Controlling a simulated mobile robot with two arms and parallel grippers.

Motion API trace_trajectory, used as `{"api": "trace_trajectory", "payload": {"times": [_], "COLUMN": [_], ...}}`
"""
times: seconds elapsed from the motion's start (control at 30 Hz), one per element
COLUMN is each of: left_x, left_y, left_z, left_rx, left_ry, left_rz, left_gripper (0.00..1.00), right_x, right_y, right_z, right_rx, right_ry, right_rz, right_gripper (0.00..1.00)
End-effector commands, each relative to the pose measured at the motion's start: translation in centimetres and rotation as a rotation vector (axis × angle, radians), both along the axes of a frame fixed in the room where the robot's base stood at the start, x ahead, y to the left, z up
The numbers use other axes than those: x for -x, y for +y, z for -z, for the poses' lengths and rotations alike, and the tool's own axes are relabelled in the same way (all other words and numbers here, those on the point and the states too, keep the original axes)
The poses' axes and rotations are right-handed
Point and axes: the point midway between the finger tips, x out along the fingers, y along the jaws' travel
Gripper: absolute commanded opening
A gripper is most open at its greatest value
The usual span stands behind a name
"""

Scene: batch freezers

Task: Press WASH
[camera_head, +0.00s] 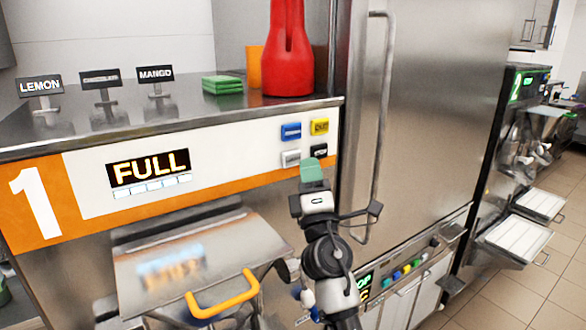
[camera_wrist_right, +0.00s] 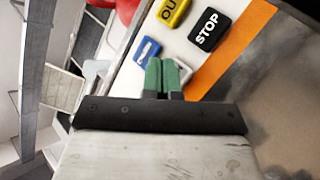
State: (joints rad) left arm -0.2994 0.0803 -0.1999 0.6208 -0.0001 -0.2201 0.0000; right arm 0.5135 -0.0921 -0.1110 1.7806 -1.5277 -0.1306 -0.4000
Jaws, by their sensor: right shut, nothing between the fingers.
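The control panel (camera_head: 240,158) of machine 1 has a small button group at its right end. It has a blue button (camera_head: 291,131), a yellow button (camera_head: 320,127), a pale button (camera_head: 291,158) and a black button (camera_head: 319,151). In the right wrist view the black button (camera_wrist_right: 209,28) reads STOP; I cannot read WASH on any button. My right gripper (camera_head: 312,170) is shut and empty, its green fingertips just below the group. In the wrist view the fingertips (camera_wrist_right: 162,74) partly cover the pale button beside the blue button (camera_wrist_right: 147,49). Contact is unclear. My left gripper is out of view.
A display (camera_head: 148,168) on the panel reads FULL. A red bottle (camera_head: 287,55) and green blocks (camera_head: 221,84) stand on the machine top. A yellow handle (camera_head: 225,297) sits below the panel. A tall steel cabinet (camera_head: 440,100) with a vertical handle is close on the right.

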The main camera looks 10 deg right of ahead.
Motion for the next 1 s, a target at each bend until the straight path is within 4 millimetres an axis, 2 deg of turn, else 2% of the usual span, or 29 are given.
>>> {"api": "trace_trajectory", "payload": {"times": [0.03, 0.23, 1.0], "left_x": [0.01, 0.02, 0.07], "left_y": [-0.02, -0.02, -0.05], "left_z": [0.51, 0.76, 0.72], "left_rx": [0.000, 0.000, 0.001], "left_ry": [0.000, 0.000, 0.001], "left_rz": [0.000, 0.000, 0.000], "left_gripper": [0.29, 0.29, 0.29], "right_x": [-0.35, -0.99, -0.99], "right_y": [0.15, 0.40, 0.37], "right_z": [0.18, -0.02, -0.06], "right_rx": [-0.001, 0.000, 0.001], "right_ry": [-0.001, 0.000, 0.000], "right_rz": [-0.001, 0.000, 0.001], "right_gripper": [0.00, 0.00, 0.00]}}
